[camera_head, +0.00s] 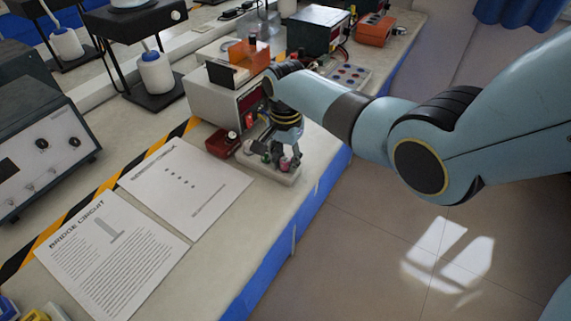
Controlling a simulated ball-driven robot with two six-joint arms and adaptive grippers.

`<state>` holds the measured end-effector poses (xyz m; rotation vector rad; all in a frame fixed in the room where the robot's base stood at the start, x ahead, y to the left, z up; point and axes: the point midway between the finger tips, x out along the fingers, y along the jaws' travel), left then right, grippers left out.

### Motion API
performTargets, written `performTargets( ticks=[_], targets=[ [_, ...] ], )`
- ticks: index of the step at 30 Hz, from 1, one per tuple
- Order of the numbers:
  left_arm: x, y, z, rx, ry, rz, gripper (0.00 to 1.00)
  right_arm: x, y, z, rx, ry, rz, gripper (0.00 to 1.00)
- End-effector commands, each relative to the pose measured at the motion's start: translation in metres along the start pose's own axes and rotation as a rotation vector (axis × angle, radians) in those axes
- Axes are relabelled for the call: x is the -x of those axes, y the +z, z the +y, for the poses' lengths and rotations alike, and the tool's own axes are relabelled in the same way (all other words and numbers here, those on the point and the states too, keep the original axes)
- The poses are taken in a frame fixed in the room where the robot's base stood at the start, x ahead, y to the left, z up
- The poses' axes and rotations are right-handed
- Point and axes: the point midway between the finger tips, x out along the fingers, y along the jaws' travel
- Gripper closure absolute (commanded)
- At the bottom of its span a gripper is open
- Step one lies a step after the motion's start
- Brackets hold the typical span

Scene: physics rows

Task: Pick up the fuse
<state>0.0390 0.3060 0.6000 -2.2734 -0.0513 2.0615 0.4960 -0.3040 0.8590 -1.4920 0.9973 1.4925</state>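My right gripper (283,160) points down over a small pale board (287,180) near the bench's right edge. Its fingers are at the small parts on top of the board, where green and pinkish spots show. I cannot make out the fuse for certain. The fingers and small parts hide each other, so I cannot tell whether the gripper is open or shut on something. My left gripper is not in view.
A red box (222,143) and a white instrument (212,103) stand close beside the gripper. Two printed sheets (185,187) (110,258) lie on the bench (225,250). A grey instrument (40,145) is at left. The blue bench edge (268,272) drops to open floor on the right.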

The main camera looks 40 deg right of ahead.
Motion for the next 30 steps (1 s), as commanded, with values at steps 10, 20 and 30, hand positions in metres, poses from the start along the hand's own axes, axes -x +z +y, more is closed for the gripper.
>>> performTargets(
  ticks=[10,20,30],
  targets=[
    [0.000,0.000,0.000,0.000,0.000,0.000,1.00,0.000,0.000,0.000,0.000,0.000,0.000,0.99],
    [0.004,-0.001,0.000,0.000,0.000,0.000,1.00,0.028,-0.001,-0.001,0.000,-0.004,0.002,0.99],
    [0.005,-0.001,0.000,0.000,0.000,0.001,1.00,0.077,-0.046,0.045,-0.002,0.001,0.007,0.99]
  ],
)
